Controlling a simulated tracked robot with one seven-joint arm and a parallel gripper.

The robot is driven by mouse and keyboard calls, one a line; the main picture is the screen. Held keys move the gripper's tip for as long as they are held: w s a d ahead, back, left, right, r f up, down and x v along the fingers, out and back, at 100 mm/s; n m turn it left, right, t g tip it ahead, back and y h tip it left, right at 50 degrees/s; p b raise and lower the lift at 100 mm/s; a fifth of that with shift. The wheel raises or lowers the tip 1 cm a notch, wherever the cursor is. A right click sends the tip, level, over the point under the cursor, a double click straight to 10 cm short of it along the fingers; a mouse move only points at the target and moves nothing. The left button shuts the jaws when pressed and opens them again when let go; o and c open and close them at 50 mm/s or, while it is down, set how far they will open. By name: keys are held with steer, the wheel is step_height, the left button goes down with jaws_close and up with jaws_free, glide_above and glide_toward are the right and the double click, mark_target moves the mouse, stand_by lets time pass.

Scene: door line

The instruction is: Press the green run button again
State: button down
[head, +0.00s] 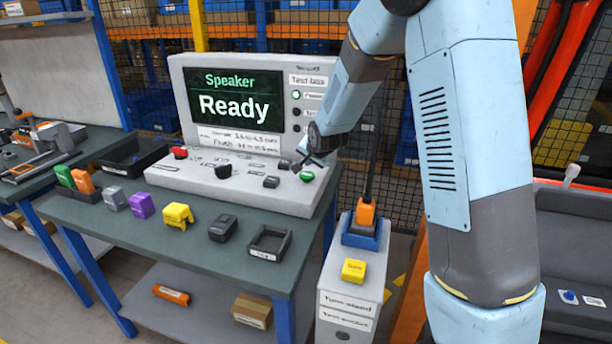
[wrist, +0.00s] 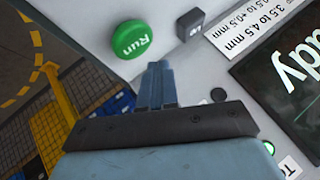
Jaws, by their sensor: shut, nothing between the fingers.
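The green run button (wrist: 131,39) is a round button marked "Run" on the light panel of the test console, near the top in the wrist view. My gripper (wrist: 156,66) is shut and empty, with its fingertips just below the button in that picture; I cannot tell whether they touch the panel. In the head view my gripper (head: 308,161) is over the right end of the console's sloped panel (head: 180,177). The console screen (head: 236,100) reads "Speaker" and "Ready".
A black button (wrist: 190,25) sits beside the run button. A red button (head: 180,152) is at the panel's left. Purple (head: 141,206), yellow (head: 177,215) and dark (head: 222,228) blocks and a small tray (head: 269,244) line the bench front. A post with a yellow block (head: 353,271) stands right.

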mark_target(306, 172)
steer(key=shift+f, duration=0.7)
steer(key=shift+f, duration=0.15)
stand_by(1.6)
steer(key=shift+s+f, duration=0.1)
steer(key=shift+f, duration=0.1)
steer(key=shift+f, duration=0.5)
stand_by(0.8)
steer(key=shift+r, duration=0.95)
steer(key=shift+r, duration=2.5)
